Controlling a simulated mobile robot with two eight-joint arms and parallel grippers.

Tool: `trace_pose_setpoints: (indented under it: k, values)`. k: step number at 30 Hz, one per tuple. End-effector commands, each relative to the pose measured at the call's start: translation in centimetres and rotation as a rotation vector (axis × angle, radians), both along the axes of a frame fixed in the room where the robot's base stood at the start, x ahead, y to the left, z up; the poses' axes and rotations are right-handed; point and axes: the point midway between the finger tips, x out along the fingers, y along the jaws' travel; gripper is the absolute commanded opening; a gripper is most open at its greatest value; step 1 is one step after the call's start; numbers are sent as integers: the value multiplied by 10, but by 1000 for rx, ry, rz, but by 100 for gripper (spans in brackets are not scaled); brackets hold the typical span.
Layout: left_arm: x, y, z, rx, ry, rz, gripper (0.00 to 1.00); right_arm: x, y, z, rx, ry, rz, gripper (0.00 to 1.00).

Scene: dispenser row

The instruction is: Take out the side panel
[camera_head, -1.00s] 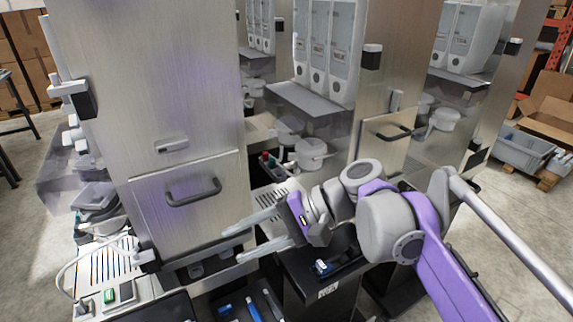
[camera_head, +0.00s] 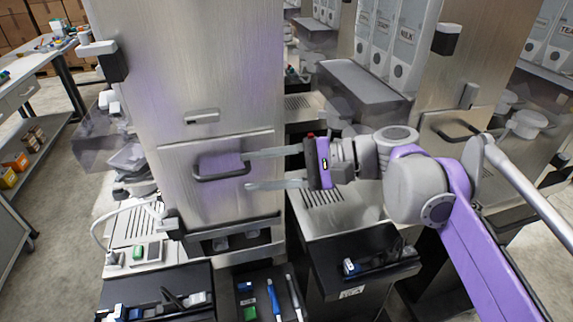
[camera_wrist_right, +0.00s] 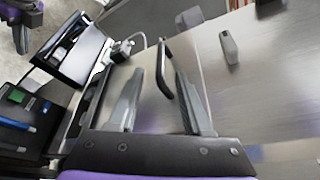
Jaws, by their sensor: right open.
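The side panel (camera_head: 225,200) is a brushed-metal rectangle set low in the tall metal dispenser cabinet, with its edges in line with the cabinet face. Its dark bar handle (camera_head: 221,174) is near the panel's top; in the right wrist view the handle (camera_wrist_right: 168,72) shows ahead between the fingers, closer to the right-hand one. My right gripper (camera_head: 248,170) is open and empty, its fingers pointing left at the panel just right of the handle. I cannot tell whether a fingertip touches the panel. My left gripper does not show in the head view.
A small latch-like fitting (camera_head: 201,117) sits on the cabinet above the panel. A black tray (camera_head: 262,290) with blue tools is below, beside a dark bin (camera_head: 365,262). A drip grate (camera_head: 322,198) lies right of the cabinet. More dispensers stand at the right.

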Motion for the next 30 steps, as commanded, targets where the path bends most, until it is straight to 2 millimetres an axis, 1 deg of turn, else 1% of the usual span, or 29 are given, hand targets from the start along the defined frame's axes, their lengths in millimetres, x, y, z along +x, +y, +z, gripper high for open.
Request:
trace_pose_setpoints:
  k: [1,3,6,9,13,20,21,23,24,28,30]
  values:
    - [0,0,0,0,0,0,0,0,10,-2,0,0,5,50]
    - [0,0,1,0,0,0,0,0,20,-4,1,1,3,50]
    - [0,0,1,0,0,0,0,1,31,-7,0,0,2,50]
    - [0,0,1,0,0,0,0,2,38,-8,0,0,1,50]
    - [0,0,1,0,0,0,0,2,42,-9,-1,0,-1,50]
    - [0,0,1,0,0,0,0,2,42,-10,-1,0,-1,50]
    - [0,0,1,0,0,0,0,2,42,-10,-1,0,-1,42]
    - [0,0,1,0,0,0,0,2,42,-9,-1,0,-1,32]
    - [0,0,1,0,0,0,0,2,42,-9,-1,0,-1,24]
    - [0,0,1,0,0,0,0,2,42,-9,-1,0,-1,1]
    - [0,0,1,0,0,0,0,2,42,-10,-1,0,-1,0]
